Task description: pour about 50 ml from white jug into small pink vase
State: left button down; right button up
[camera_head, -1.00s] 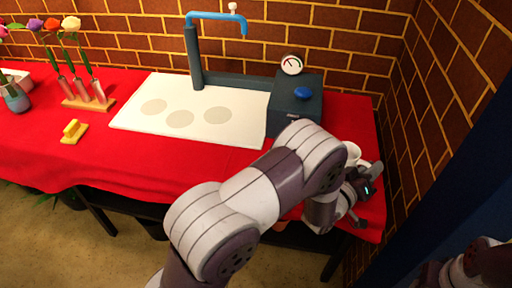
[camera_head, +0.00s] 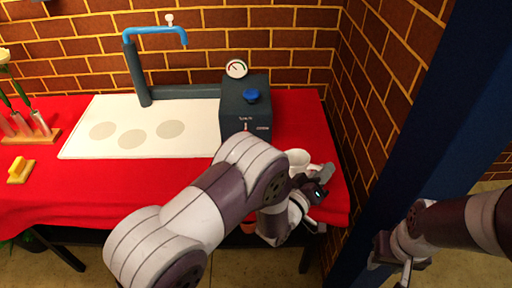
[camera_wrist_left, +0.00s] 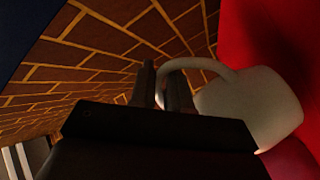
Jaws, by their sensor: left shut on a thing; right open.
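The white jug (camera_head: 298,158) is at the right end of the red-covered table, partly hidden behind my left arm and gripper. My left gripper (camera_head: 322,183) is shut on its handle. In the left wrist view, the jug (camera_wrist_left: 262,108) lies to the right of the fingers (camera_wrist_left: 163,88), with its curved handle between them. I cannot tell whether the jug touches the table. My right gripper (camera_head: 392,265) is open and empty, low at the right, away from the table. I see no small pink vase in the current views.
A dark station with a gauge (camera_head: 236,69) and blue knob (camera_head: 251,96) stands behind the jug. A blue tap (camera_head: 155,32) rises over a white board (camera_head: 84,145) with several grey circles. A yellow block (camera_head: 20,170) and a wooden flower-tube rack (camera_head: 42,138) are at left. A brick wall is close at right.

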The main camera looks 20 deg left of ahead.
pick_arm(q)
jog(key=w+a+r+n+t+p, duration=0.2)
jog(key=a+r+n+p, duration=0.4)
jog(key=a+r+n, duration=0.2)
jog(key=shift+a+r+n+y, duration=0.15)
jog(key=shift+r+n+y, duration=0.25)
jog(key=shift+n, duration=0.6)
jog(key=shift+w+a+r, duration=0.1)
jog(key=shift+w+a+r+n+t+p, duration=0.15)
jog(key=shift+a+r+n+p, duration=0.2)
jog(key=shift+n, duration=0.3)
jog(key=shift+a+r+n+t+p, duration=0.2)
jog(key=shift+a+r+n, duration=0.1)
jog(key=shift+n, duration=0.35)
jog(key=shift+w+a+r+n+y+p, duration=0.1)
jog(key=shift+a+r+n+y+p, duration=0.15)
jog(key=shift+a+n, duration=0.25)
jog(key=shift+w+a+r+n+y+p, duration=0.1)
jog(key=shift+a+r+n+y+p, duration=0.2)
jog(key=shift+n, duration=0.3)
dwell(1.8)
jog(key=shift+s+d+f+m+g+h+b, duration=0.25)
jog(key=shift+d+f+m+b, duration=0.4)
jog(key=shift+m, duration=0.6)
jog(key=shift+s+d+f+m+g+h+b, duration=0.1)
jog(key=shift+d+f+m+h+b, duration=0.2)
jog(key=shift+d+m, duration=0.75)
jog(key=shift+s+d+f+m+g+h+b, duration=0.2)
jog(key=shift+d+f+m+b, duration=0.3)
jog(key=shift+m, duration=0.9)
